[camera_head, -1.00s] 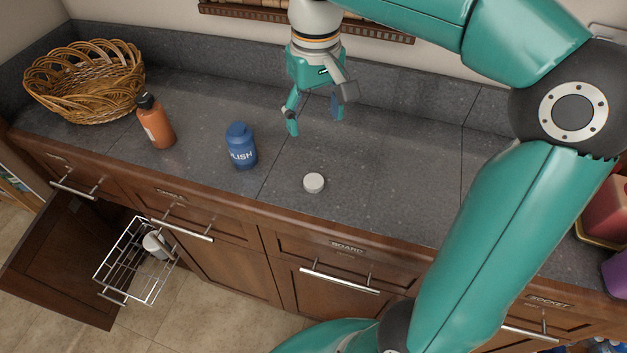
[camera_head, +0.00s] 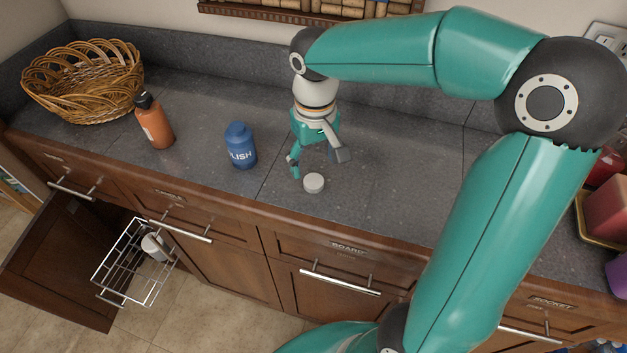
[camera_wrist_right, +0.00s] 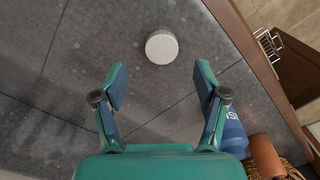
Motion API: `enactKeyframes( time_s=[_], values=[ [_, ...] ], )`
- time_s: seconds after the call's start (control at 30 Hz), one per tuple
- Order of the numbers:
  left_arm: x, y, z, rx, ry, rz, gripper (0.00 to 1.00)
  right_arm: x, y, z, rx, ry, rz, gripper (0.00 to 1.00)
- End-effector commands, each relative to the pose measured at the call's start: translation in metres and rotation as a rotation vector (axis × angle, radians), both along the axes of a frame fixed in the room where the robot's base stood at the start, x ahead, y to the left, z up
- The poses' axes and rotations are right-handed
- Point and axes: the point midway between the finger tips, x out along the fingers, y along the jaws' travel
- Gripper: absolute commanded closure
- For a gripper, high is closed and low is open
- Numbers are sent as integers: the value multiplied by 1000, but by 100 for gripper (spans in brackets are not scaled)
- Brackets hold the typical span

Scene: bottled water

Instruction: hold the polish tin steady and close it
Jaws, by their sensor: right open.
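A small round white lid (camera_head: 314,183) lies flat on the counter, right of the tin and nearer the front edge. My right gripper (camera_head: 316,168) is open and empty, pointing down just behind the lid. In the right wrist view the lid (camera_wrist_right: 161,47) lies ahead of the spread fingers (camera_wrist_right: 160,88), apart from them. My left gripper is not in view.
An orange bottle (camera_head: 155,122) and a wicker basket (camera_head: 84,82) stand on the left of the counter. Red containers (camera_head: 607,208) are at the far right. A cabinet door (camera_head: 62,262) stands open below with a wire rack (camera_head: 138,262). The counter around the lid is clear.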

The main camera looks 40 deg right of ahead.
Motion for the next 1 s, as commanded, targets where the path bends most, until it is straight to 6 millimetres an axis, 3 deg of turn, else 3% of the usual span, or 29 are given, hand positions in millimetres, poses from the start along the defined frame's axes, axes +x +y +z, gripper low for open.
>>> enactKeyframes(
  time_s=[0.17,0.53,0.9,1.0],
  values=[
    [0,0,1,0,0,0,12,0,0,-4,0,3,0,28],
    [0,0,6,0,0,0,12,5,1,-49,1,3,0,28],
    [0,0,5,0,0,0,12,6,1,-52,1,0,0,28],
    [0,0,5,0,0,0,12,6,1,-52,0,0,0,43]
  ],
)
